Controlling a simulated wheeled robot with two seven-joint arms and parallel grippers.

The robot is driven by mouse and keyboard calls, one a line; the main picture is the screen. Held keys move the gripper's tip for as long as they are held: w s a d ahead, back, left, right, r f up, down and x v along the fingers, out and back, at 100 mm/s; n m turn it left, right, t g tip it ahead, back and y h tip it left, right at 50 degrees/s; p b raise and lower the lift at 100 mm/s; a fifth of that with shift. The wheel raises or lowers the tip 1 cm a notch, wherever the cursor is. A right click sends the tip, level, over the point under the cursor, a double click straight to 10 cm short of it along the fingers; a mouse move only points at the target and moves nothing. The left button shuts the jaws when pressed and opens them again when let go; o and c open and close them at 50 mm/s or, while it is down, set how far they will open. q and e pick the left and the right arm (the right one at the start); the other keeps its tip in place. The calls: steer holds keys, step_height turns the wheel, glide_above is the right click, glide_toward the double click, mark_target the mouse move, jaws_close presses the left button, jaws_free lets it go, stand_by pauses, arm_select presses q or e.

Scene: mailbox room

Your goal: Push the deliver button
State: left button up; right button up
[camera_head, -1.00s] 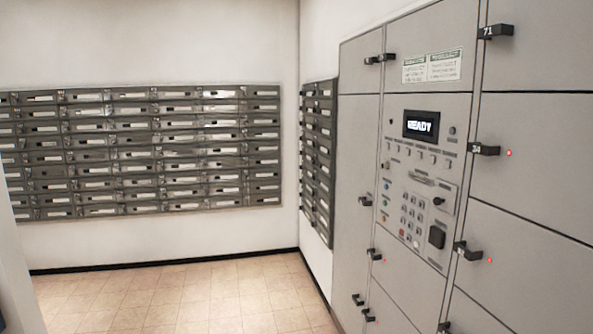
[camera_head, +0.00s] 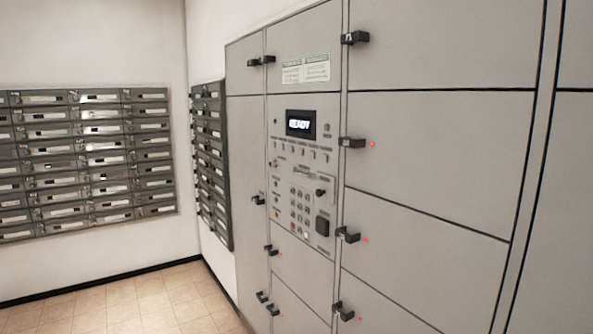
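A control panel (camera_head: 312,168) is set into the grey parcel locker wall (camera_head: 440,150), right of the middle of the head view. Its screen (camera_head: 300,124) is lit and seems to read "READY". Below the screen is a row of small buttons (camera_head: 302,154), then a keypad (camera_head: 299,206) and a dark box-shaped part (camera_head: 322,226). Small coloured buttons (camera_head: 276,192) run down the panel's left side. Labels are too small to read, so I cannot tell which one is the deliver button. Neither gripper is in view.
Locker doors carry black handles (camera_head: 352,142) that stick out, several with red lights. Dark mailboxes cover the back wall (camera_head: 85,160), and a narrower bank (camera_head: 212,165) hangs on the side wall. The tiled floor (camera_head: 130,300) at lower left is clear.

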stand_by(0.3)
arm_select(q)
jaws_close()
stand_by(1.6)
